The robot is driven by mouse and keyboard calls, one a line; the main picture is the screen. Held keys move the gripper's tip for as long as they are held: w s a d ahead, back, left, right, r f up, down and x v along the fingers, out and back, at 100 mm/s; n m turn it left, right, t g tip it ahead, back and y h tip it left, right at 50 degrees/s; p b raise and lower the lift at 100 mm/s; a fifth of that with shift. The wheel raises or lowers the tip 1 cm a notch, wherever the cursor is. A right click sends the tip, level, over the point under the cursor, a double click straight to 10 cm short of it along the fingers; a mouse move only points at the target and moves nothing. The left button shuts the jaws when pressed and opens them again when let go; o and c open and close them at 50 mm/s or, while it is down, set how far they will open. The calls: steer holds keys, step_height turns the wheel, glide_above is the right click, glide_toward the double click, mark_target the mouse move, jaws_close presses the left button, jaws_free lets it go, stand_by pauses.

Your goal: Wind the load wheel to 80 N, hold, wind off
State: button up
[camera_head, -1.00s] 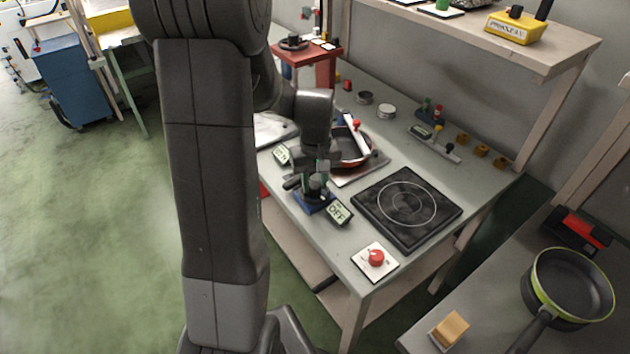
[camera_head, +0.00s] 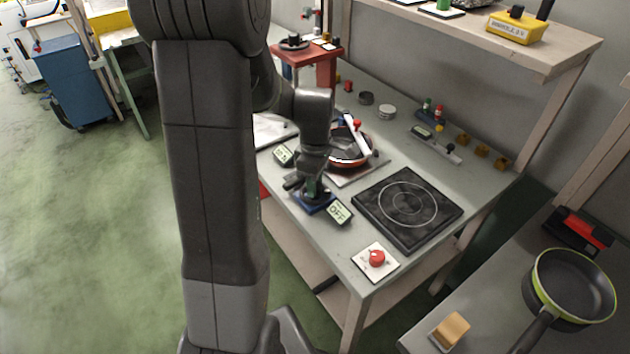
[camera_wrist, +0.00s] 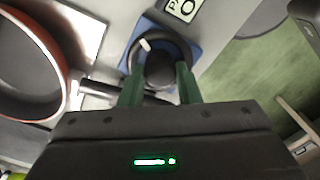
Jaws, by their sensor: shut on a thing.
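The load wheel (camera_wrist: 177,48) is a dark round wheel with a pale mark on its rim, on a blue base. In the wrist view my gripper (camera_wrist: 160,75) reaches over it, its two green fingers shut on the wheel's dark hub. In the head view my gripper (camera_head: 312,188) is at the blue base (camera_head: 322,207) near the bench's front edge; the wheel itself is mostly hidden. A display reading OFF (camera_head: 340,212) stands just right of the base. A second small display (camera_head: 283,155) stands behind on the left; its reading is too small to tell.
A red pan (camera_head: 345,162) sits close behind my gripper on a plate, with a white bar across it. A black hob (camera_head: 407,207) and a red knob on a white plate (camera_head: 376,258) are to the right. A green-rimmed pan (camera_head: 570,285) lies on the right-hand bench.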

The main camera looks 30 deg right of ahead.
steer(key=n, duration=0.4)
steer(key=shift+r+n, duration=0.1)
steer(key=shift+n, duration=0.2)
stand_by(0.3)
steer(key=o, duration=1)
step_height(320, 180, up, 14)
steer(key=shift+f, duration=0.1)
steer(key=shift+w, duration=0.1)
